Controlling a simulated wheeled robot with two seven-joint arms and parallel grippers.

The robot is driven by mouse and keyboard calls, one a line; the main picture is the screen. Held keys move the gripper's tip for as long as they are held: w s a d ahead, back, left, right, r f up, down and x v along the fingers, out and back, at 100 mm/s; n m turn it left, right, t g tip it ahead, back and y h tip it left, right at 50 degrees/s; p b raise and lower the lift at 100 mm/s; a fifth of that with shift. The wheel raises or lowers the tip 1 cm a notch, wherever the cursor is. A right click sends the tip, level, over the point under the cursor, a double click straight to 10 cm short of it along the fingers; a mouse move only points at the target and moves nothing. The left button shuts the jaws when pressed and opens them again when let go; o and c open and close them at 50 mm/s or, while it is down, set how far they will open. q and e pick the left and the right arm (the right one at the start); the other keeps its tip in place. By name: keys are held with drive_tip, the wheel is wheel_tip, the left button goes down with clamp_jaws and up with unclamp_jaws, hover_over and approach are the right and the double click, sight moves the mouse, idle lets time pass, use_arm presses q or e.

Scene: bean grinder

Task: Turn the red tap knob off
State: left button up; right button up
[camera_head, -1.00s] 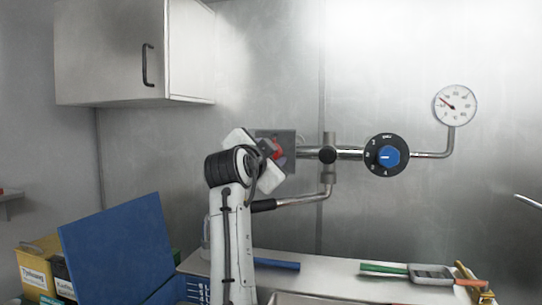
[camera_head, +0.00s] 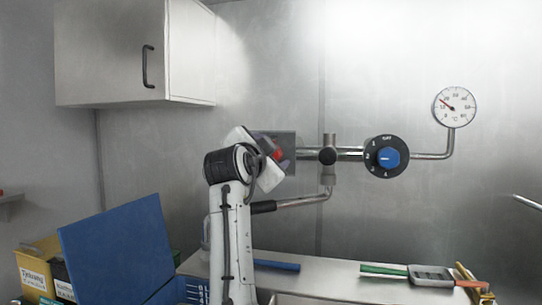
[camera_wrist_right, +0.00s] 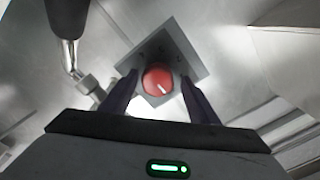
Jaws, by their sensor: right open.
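The red tap knob (camera_head: 278,155) sits on a square grey plate (camera_head: 288,141) on the back wall, partly hidden by my right gripper. In the right wrist view, the round red knob (camera_wrist_right: 157,79) with a white mark shows between the two dark fingers of my right gripper (camera_wrist_right: 160,78). These fingers are open, one on each side of the knob, with gaps visible. Whether any finger touches it, I cannot tell. In the head view, my right gripper (camera_head: 281,162) is tilted in front of the plate. My left gripper is not in view.
Right of the plate are a pipe, a tap spout (camera_head: 300,201), a blue dial (camera_head: 389,158) and a round gauge (camera_head: 454,107). A cabinet (camera_head: 110,55) hangs upper left. A blue panel (camera_head: 118,250) stands lower left. Tools lie on the counter (camera_head: 335,283).

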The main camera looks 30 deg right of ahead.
wheel_tip(320, 180, up, 10)
drive_tip(key=shift+f, duration=0.25)
